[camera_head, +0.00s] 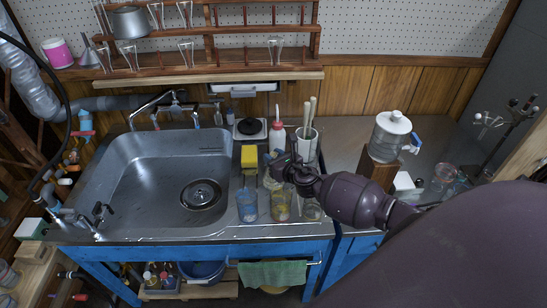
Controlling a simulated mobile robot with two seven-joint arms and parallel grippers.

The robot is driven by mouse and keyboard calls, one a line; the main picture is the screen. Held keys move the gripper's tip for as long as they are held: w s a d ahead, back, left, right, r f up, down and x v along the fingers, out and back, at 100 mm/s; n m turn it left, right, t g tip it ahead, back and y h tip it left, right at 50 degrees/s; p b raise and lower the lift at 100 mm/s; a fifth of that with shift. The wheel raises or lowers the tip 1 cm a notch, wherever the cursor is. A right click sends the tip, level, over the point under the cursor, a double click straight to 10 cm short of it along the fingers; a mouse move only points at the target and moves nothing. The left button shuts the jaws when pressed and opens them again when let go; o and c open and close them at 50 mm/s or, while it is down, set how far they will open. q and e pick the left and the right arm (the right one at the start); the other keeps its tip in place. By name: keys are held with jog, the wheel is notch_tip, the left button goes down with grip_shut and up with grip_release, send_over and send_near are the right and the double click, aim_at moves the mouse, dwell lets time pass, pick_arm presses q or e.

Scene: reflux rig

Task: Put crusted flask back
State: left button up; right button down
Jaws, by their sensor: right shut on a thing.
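My right gripper (278,172) reaches in from the right over the counter to the right of the sink. It is shut on a small glass piece, which I take to be the crusted flask (270,183). The jaws and wrist hide much of it, and its crust is not clear from here. Several glass vessels stand just in front: a blue-tinted one (247,205), one with yellowish contents (281,204) and a clear one (312,210). I cannot tell whether the held glass touches them. My left gripper is not in view.
The empty steel sink (150,190) lies to the left. A yellow sponge (249,157), a red-capped bottle (277,134) and a holder with rods (307,143) crowd behind the gripper. A wooden rack (210,72) holds glassware above. A dispenser (389,135) stands right.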

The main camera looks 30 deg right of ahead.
jog(key=c, duration=0.8)
grip_release()
jog(key=shift+c, duration=0.2)
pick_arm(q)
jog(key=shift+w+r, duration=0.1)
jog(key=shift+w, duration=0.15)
pick_arm(e)
jog(key=shift+o, duration=0.3)
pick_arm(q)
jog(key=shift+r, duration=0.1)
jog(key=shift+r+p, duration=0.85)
pick_arm(e)
jog(key=s+r, duration=0.2)
jog(key=s, duration=0.9)
jog(key=shift+s+r, duration=0.3)
jog(key=shift+s, duration=0.1)
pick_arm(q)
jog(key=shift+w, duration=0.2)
pick_arm(e)
jog(key=shift+d, duration=0.1)
